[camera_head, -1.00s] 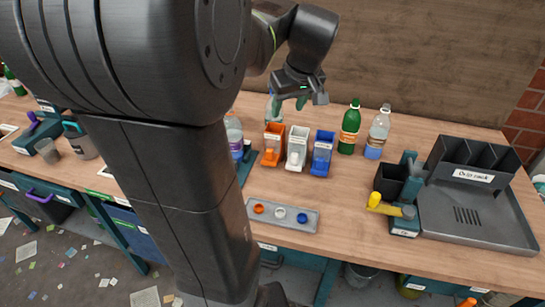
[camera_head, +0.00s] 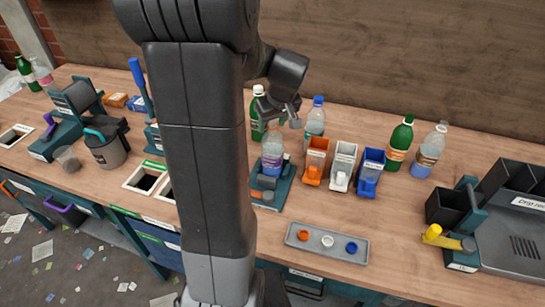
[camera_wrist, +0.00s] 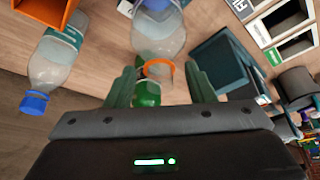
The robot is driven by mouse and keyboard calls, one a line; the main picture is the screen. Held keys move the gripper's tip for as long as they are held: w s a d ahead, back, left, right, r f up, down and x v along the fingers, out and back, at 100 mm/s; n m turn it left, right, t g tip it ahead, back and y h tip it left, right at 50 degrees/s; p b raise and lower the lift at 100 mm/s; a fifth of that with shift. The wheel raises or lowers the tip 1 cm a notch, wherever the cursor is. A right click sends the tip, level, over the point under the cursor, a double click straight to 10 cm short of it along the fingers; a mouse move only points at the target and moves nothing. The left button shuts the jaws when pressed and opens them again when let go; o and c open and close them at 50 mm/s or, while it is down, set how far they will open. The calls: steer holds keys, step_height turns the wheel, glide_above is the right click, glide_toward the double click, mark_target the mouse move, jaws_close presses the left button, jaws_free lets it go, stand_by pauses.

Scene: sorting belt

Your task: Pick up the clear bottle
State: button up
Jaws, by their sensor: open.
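A clear bottle with a purple-blue label (camera_head: 271,160) stands upright on a teal stand (camera_head: 286,193). It also shows in the wrist view (camera_wrist: 158,35), with an orange ring (camera_wrist: 158,68) at its near end. My gripper (camera_head: 282,110) is open and empty, just above and behind this bottle in the head view. In the wrist view the green fingers (camera_wrist: 160,82) are spread on either side of the ring; contact cannot be told. Another clear bottle with a blue cap (camera_head: 315,120) stands behind to the right. A clear white-capped bottle (camera_head: 429,152) stands farther right.
A green bottle (camera_head: 257,112) stands close behind my gripper, another (camera_head: 399,144) at the right. Orange, white and blue bins (camera_head: 343,166) stand right of the stand. A grey tray (camera_head: 326,243) lies in front. Bare tabletop lies right of it.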

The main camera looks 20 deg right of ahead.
steer(key=shift+c, duration=0.4)
jaws_close()
steer(key=shift+f, duration=0.1)
